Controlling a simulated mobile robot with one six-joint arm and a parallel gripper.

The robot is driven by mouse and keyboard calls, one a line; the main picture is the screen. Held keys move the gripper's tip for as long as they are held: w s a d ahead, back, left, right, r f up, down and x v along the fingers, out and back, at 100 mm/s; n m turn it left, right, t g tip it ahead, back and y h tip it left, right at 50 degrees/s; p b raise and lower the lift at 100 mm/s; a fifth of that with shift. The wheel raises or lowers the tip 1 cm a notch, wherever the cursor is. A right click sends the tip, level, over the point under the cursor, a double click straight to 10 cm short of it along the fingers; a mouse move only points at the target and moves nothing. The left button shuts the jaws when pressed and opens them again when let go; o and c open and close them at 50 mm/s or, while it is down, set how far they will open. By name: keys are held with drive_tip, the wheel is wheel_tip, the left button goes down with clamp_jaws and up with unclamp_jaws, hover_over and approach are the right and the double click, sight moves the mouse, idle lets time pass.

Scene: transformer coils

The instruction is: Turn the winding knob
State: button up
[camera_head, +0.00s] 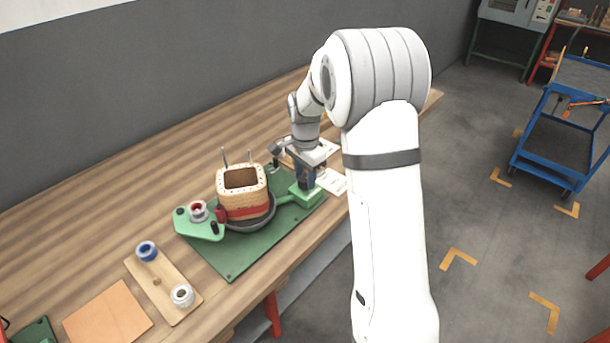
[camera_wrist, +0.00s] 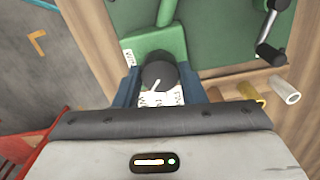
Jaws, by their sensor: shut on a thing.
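The winding knob (camera_wrist: 158,72) is a dark round knob with a pale pointer mark, seen in the wrist view next to a green housing (camera_wrist: 153,48). My gripper (camera_wrist: 160,86) has its blue finger pads on either side of the knob and is shut on it. In the head view my gripper (camera_head: 305,176) points down over the green housing (camera_head: 308,194) at the right end of the green base plate (camera_head: 232,266); the knob is mostly hidden there. Left of it, a square tan coil with a red band (camera_head: 244,200) sits on a dark round turntable (camera_head: 262,221).
A green arm holding a red-and-white spool (camera_head: 198,211) stands left of the coil. A wooden board (camera_head: 164,285) carries a blue spool and a white spool. A crank handle (camera_wrist: 270,52) and short tubes (camera_wrist: 286,90) lie near my gripper. The table's back left is clear.

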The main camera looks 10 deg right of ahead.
sight(305, 178)
drive_tip(key=o, duration=1)
wheel_tip(305, 178, up, 7)
drive_tip(key=shift+f, duration=0.1)
drive_tip(key=shift+r, duration=0.55)
